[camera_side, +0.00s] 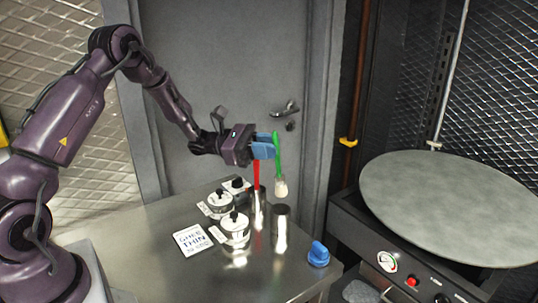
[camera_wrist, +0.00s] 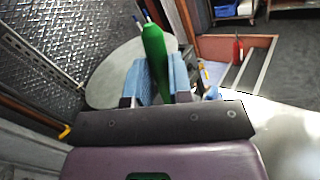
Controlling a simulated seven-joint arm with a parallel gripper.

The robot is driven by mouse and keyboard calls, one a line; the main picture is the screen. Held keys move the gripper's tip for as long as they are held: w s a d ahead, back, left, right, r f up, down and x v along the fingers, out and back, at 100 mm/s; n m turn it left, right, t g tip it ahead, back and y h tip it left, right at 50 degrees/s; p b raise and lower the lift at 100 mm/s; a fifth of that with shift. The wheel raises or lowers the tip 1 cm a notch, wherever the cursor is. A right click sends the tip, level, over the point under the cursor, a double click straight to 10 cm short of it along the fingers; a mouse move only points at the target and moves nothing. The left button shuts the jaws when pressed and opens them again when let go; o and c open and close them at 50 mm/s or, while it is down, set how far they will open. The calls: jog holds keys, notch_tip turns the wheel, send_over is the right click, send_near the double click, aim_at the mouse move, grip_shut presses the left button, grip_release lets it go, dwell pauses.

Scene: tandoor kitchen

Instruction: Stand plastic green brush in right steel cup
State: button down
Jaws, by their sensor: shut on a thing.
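My gripper (camera_side: 263,146) is shut on the plastic green brush (camera_side: 278,150) with its blue fingers. The brush is held about upright, green handle up and pale bristles down. Its bristle end is in the air, just above the rim of the right steel cup (camera_side: 281,230) in the side view. The left steel cup (camera_side: 259,212) stands behind and to the left, with a red handle (camera_side: 257,174) sticking up from it. In the wrist view the green brush (camera_wrist: 154,50) sits between my fingers (camera_wrist: 160,80); the cups are not clearly visible there.
A blue object (camera_side: 318,254) sits near the right table edge. A large round grey plate (camera_side: 450,208) stands beyond it, over a control panel.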

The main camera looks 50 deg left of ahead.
notch_tip(320, 180, down, 9)
jog(key=shift+f, duration=0.15)
dwell(0.7)
jog(key=c, duration=0.9)
grip_release()
jog(key=shift+c, duration=0.2)
jog(key=v, duration=1.3)
jog(key=shift+d, duration=0.1)
